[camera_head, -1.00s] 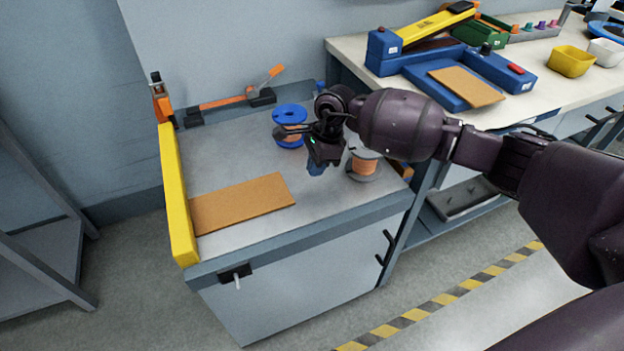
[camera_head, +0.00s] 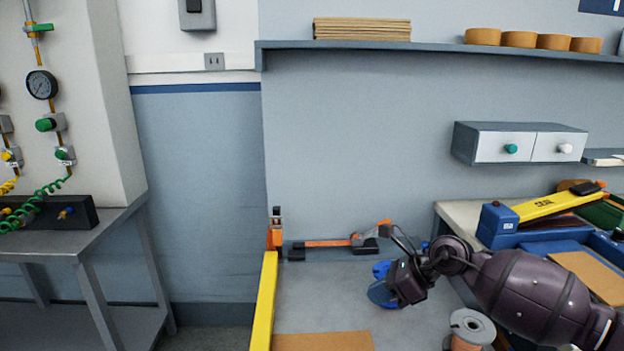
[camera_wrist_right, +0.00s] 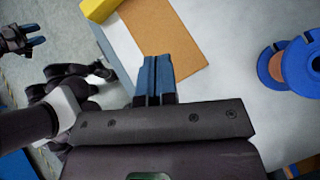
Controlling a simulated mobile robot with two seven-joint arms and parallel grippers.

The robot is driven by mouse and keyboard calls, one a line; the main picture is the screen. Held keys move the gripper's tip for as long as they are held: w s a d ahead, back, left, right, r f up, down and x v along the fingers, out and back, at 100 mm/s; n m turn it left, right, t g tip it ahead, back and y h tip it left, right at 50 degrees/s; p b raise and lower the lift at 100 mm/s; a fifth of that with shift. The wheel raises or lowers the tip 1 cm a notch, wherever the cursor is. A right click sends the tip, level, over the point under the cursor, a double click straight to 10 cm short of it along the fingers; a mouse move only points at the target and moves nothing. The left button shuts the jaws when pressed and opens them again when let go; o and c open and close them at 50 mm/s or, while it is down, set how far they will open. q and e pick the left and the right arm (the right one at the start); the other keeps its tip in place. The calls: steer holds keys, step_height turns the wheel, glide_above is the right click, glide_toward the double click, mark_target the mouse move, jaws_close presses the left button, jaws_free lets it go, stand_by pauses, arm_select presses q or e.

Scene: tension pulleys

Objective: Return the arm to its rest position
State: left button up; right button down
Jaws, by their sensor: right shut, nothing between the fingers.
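My right arm reaches in from the lower right in the head view. Its dark right gripper (camera_head: 384,291) is over the back of the grey bench top. In the right wrist view, the right gripper's blue fingers (camera_wrist_right: 156,76) are pressed together with nothing between them. They are over the bench top, near a brown board (camera_wrist_right: 170,38). My left gripper (camera_wrist_right: 32,47) is at the upper left of the right wrist view, its fingers apart and empty. The left arm is not in the head view.
A grey-flanged copper spool (camera_head: 471,327) stands right of the gripper. A blue-flanged spool (camera_wrist_right: 301,66) shows in the wrist view. A yellow rail (camera_head: 264,302) edges the bench; an orange-handled tool (camera_head: 335,243) lies at the back. A shelf (camera_head: 400,47) and drawers (camera_head: 520,143) hang above.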

steer(key=s+a+r+m+t+y+p, duration=0.1)
steer(key=a+r+m+t+y, duration=0.3)
steer(key=m, duration=0.3)
steer(key=s+a+r+m+t+y, duration=0.2)
steer(key=r+m+t+y, duration=0.2)
steer(key=r+m, duration=0.25)
steer(key=s+d+f+m+t+h+p, duration=0.25)
steer(key=s+d+f+m+h, duration=0.45)
steer(key=m, duration=0.7)
steer(key=s+d+f+m+t+h+p, duration=0.1)
steer(key=s+d+f+m+t+h, duration=0.2)
steer(key=s+d+f+m+h, duration=0.75)
arm_select(q)
steer(key=shift+t, duration=0.4)
step_height(320, 180, up, 6)
steer(key=shift+a+f+p, duration=0.1)
steer(key=shift+a+p, duration=0.05)
steer(key=shift+p, duration=1.05)
arm_select(e)
steer(key=s+f+m+g, duration=0.2)
steer(key=s+f+m, duration=0.2)
steer(key=s, duration=0.5)
steer(key=s+d+f+m+g, duration=0.1)
steer(key=s+f+m+g, duration=0.2)
steer(key=s, duration=0.6)
step_height(320, 180, down, 2)
steer(key=m, duration=0.2)
steer(key=shift+s+d+m, duration=0.25)
steer(key=shift+s+m, duration=0.05)
steer(key=shift+s, duration=0.05)
